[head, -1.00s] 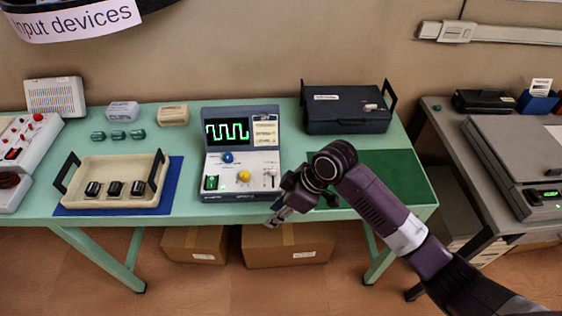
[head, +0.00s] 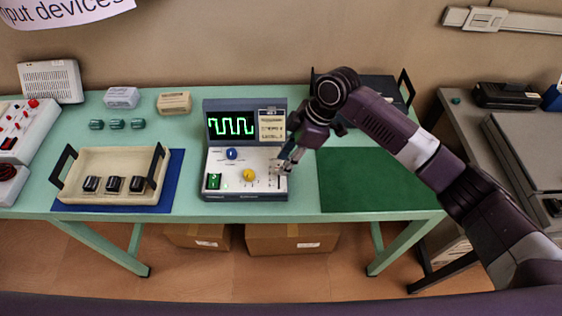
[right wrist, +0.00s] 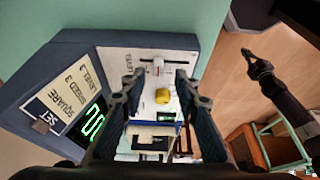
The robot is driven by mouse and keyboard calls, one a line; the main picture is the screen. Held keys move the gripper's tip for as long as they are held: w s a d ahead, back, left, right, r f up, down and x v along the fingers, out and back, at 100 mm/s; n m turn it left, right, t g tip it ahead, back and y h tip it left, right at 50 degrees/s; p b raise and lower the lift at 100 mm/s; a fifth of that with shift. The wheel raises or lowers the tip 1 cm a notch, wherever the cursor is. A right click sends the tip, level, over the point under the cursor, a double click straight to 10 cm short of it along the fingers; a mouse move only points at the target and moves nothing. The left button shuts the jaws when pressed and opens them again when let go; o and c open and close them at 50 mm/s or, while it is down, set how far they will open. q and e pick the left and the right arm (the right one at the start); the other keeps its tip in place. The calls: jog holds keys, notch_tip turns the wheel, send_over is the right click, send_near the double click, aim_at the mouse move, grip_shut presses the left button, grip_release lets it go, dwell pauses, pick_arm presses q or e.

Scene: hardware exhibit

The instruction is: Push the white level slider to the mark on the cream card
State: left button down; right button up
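The white level slider (right wrist: 158,65) sits around the middle of its dark slot on the console's white panel in the right wrist view. My right gripper (right wrist: 157,78) is open, with one finger either side of the slider and a gap to each. In the head view my right gripper (head: 284,166) is over the console's right front and largely hides the slider. The cream card (head: 271,126) is beside the green wave screen; in the right wrist view the card (right wrist: 70,92) reads SQUARE, SPEED 3, LEVEL 3. A dark gripper, apparently my left (right wrist: 260,66), shows over the floor, its opening unclear.
The yellow knob (head: 249,175), blue knob (head: 232,153) and green switch (head: 213,181) share the console panel. A cream tray (head: 77,193) with black pieces stands left. A green mat (head: 370,185) lies clear at right.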

jog(key=shift+x, duration=1.25)
jog(key=shift+w+a+f, duration=0.1)
jog(key=shift+w+f, duration=0.1)
jog(key=shift+f, duration=0.15)
jog(key=c, duration=0.6)
pick_arm(q)
jog(key=shift+w+r, duration=0.3)
jog(key=shift+w, duration=0.2)
pick_arm(e)
grip_shut()
